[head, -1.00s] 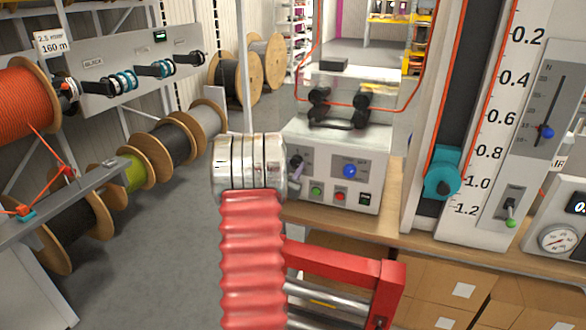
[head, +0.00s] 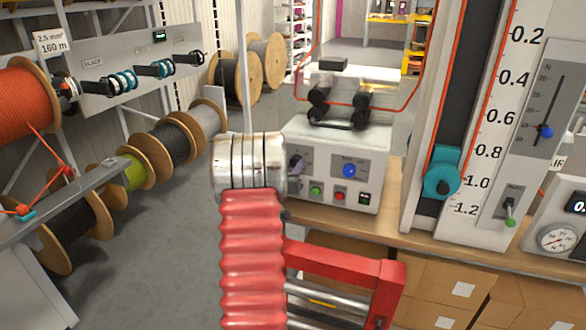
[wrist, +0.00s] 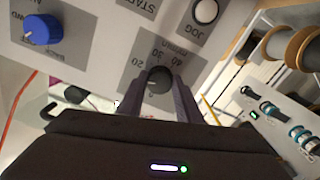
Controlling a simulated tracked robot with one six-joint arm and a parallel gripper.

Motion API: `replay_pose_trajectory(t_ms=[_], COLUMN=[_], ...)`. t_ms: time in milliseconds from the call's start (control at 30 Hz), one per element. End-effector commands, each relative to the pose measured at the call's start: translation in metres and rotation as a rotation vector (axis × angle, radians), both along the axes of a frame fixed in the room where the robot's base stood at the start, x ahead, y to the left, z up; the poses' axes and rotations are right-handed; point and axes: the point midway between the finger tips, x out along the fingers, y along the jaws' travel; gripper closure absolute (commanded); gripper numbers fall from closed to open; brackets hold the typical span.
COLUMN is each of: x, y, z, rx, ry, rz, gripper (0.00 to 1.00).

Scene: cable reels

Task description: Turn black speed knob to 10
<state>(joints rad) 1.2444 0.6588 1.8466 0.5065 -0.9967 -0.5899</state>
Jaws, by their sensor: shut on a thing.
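In the wrist view the black speed knob (wrist: 158,74) sits on a grey panel area marked m/min, with scale numbers including 20, 30 and 40. My gripper (wrist: 159,83) has its two dark fingers closed on the knob from either side. The knob's pointer mark is hidden or too small to read, so I cannot tell its setting. In the head view the control box (head: 378,183) stands on the bench, and my silvery wrist and red arm cover its left part, hiding most of my gripper.
A blue knob (wrist: 42,30) and a white JOG button (wrist: 206,11) are close to the fingers. The box also has a green button (head: 316,191) and a red button (head: 340,196). Black rollers (head: 362,99) with orange cable stand on top. Cable reels line the left.

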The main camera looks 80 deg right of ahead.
Motion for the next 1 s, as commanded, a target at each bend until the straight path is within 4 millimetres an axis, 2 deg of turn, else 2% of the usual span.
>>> replay_pose_trajectory(t_ms=[200, 500, 1000], x=[0.0012, 0.0013, 0.0017], y=[-0.0009, -0.0010, -0.0011], z=[0.0016, 0.0020, 0.0023], rx=[0.015, 0.030, 0.034], ry=[0.185, 0.354, 0.402], rz=[0.004, 0.004, 0.005], gripper=[0.91, 0.91, 0.91])
